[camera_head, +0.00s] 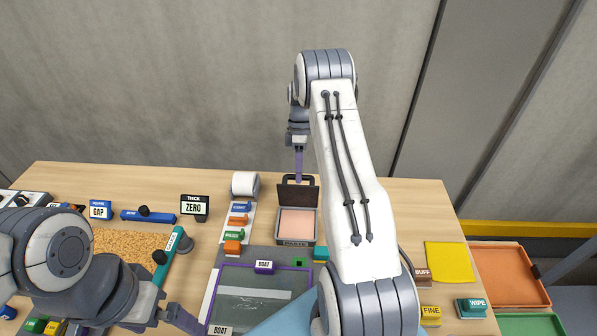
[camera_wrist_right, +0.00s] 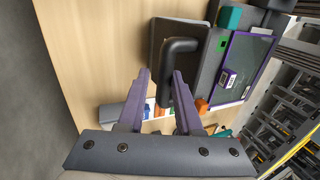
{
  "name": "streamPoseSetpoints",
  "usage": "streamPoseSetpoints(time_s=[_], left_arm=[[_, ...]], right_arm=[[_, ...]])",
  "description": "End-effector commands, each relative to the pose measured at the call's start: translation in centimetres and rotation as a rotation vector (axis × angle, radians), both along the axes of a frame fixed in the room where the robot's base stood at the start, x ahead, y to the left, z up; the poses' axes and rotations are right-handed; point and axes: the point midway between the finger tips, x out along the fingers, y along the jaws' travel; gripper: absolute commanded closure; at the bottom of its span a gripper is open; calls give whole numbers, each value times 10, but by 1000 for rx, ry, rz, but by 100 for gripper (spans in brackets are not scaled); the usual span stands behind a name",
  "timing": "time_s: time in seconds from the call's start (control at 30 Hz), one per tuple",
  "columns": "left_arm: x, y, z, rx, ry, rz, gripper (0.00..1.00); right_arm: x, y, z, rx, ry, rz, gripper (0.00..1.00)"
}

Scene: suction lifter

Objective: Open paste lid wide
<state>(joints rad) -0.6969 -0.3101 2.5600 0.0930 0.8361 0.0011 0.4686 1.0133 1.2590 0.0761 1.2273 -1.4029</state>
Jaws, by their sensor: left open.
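The paste box (camera_head: 296,241) sits at the middle of the table, with pale peach paste (camera_head: 297,222) visible inside. Its dark lid (camera_head: 297,199) stands raised at the back of the box, with a black handle (camera_head: 298,178) on its edge. The lid (camera_wrist_right: 160,38) and its handle (camera_wrist_right: 183,45) also show in the right wrist view. My right gripper (camera_wrist_right: 161,76) is open at the handle, whose bar is partly hidden by one finger; I cannot tell whether they touch. My left gripper (camera_head: 182,318) is open and empty at the lower left, over the table's front.
A white roll (camera_head: 245,184) and several small labelled blocks stand left of the box. A grey mat (camera_head: 262,281) lies in front. A yellow pad (camera_head: 449,262) and orange tray (camera_head: 507,275) are at right. My right arm hides the area right of the box.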

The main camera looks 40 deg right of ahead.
Motion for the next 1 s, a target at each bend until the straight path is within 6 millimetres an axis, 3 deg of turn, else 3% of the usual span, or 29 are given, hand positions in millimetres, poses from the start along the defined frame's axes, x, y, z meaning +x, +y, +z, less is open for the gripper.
streamPoseSetpoints(time_s=[0.07,0.77,0.87,1.0], left_arm=[[0,0,-1,0,0,0,0],[0,0,1,0,0,0,0],[0,0,6,0,0,-1,0],[0,0,23,0,0,-3,0]], right_arm=[[4,-7,-3,-18,-19,-1,51],[6,-3,1,-14,-21,1,51],[7,-4,9,-14,-22,0,51],[13,-9,33,-16,-25,0,51]])
